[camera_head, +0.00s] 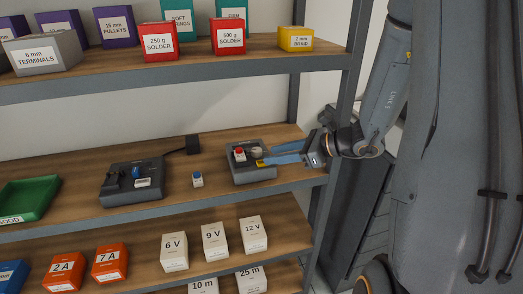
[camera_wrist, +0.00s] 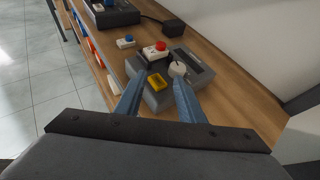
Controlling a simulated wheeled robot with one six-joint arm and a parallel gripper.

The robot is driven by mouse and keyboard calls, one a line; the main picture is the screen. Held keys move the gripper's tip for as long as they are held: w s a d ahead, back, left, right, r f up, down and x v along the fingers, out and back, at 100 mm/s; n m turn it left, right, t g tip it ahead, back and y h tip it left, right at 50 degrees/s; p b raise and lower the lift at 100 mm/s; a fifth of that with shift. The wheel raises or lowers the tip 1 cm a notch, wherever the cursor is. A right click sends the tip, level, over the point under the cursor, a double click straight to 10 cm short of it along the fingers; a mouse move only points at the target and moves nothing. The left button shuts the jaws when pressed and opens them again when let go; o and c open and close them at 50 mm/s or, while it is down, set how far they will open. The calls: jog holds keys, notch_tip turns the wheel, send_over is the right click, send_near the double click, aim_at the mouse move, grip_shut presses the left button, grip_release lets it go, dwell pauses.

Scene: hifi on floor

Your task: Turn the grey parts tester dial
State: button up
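A grey parts tester (camera_head: 256,176) sits on the middle shelf near its right end, also in the wrist view (camera_wrist: 203,67). It carries a pale grey round dial (camera_wrist: 177,69) with a dark mark, a red button on a white block (camera_wrist: 155,52) and a yellow square piece (camera_wrist: 156,81). In the head view the dial (camera_head: 257,152) is partly hidden by my gripper. My gripper (camera_wrist: 157,80), with two blue fingers, is open over the tester. The dial is beside the right fingertip in the wrist view, not between the fingers; whether they touch is unclear.
A second dark device (camera_head: 130,185) with a blue knob stands left on the same shelf. Between them is a small white block with a blue button (camera_head: 197,179). A black box (camera_head: 192,144) lies behind. The upper shelf (camera_head: 200,68) overhangs, and a rack post (camera_head: 350,70) stands close to my arm.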

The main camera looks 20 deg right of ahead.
aim_at(258, 150)
jog(key=shift+m+t, duration=0.7)
jog(key=shift+m, duration=0.1)
jog(key=w+a, duration=0.1)
jog(key=w, duration=0.1)
jog(key=w+a+f+p, duration=0.1)
jog(key=w, duration=0.1)
jog(key=w+a+f+p, duration=0.1)
jog(key=w, duration=0.2)
jog(key=shift+f, duration=0.2)
